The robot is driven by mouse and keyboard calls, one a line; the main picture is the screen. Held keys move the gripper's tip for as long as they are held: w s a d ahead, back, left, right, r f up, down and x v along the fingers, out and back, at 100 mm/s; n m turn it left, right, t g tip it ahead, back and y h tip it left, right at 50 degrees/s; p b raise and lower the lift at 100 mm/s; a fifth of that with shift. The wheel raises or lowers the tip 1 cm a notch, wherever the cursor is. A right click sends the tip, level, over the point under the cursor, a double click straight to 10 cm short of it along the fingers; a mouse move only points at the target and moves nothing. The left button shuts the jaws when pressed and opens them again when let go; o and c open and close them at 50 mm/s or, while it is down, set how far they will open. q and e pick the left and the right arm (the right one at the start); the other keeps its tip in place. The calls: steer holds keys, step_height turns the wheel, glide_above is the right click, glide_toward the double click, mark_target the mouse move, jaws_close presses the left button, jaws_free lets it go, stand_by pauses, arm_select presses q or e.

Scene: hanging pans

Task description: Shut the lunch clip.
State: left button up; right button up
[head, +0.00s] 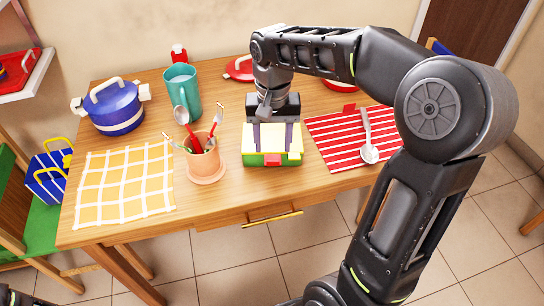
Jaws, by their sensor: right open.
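The lunch box (255,158) stands on the wooden table near its front edge, with a yellow top, a green and white body and a red clip (272,160) on its front. The clip is small, and I cannot tell whether it is open or shut. My right gripper (273,138) points down over the lunch box, its two fingers apart with nothing seen between them. The fingers overlap the yellow top in the picture; I cannot tell whether they touch it. The gripper hides the back of the box. My left gripper is not in view.
A clay pot with utensils (206,165) stands close left of the box, before a teal pitcher (183,88). A blue pot (115,110) is back left. A yellow checked cloth (125,185) lies left; a spoon (368,135) lies on a red striped cloth (335,140) at right.

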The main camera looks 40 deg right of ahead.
mark_target(273, 161)
step_height(273, 161, down, 6)
steer(key=shift+r, duration=0.1)
steer(key=shift+c, duration=0.4)
jaws_close()
stand_by(0.3)
